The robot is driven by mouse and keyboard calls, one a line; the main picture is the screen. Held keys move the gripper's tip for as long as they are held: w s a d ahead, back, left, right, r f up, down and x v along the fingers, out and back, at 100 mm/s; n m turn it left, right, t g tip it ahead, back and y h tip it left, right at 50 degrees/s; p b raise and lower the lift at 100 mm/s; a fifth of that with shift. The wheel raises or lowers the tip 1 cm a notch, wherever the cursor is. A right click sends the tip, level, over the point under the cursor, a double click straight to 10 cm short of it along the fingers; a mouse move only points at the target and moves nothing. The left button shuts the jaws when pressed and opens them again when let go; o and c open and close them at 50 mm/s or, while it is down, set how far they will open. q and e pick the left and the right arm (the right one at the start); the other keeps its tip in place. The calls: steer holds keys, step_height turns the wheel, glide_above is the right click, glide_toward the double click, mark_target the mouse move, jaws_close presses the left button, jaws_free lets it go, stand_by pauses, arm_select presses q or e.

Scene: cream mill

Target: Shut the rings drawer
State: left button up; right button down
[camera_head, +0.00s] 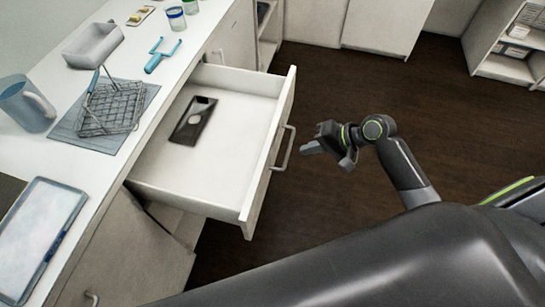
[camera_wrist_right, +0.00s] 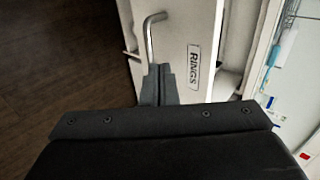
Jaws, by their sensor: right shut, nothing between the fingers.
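The rings drawer (camera_head: 215,182) is pulled well out from the white counter unit in the head view. Its front panel (camera_head: 268,150) carries a bar handle (camera_head: 284,148). A dark flat item with a pale round spot (camera_head: 194,120) lies inside the drawer. The right wrist view shows the front with its "RINGS" label (camera_wrist_right: 194,67) and the handle (camera_wrist_right: 151,37). My right gripper (camera_head: 306,147) is shut and empty, pointing at the drawer front just right of the handle, apparently with a small gap. Its closed fingers (camera_wrist_right: 158,84) show below the handle in the wrist view. My left gripper is out of view.
The dark wooden floor (camera_head: 400,90) right of the drawer is clear. Shelves (camera_head: 512,60) stand at far right.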

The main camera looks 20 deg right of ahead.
mark_target(272, 158)
steer(key=x, duration=1)
steer(key=shift+a+r+p, duration=0.15)
steer(key=shift+r+p, duration=0.05)
steer(key=shift+p, duration=0.1)
steer(key=shift+a, duration=0.1)
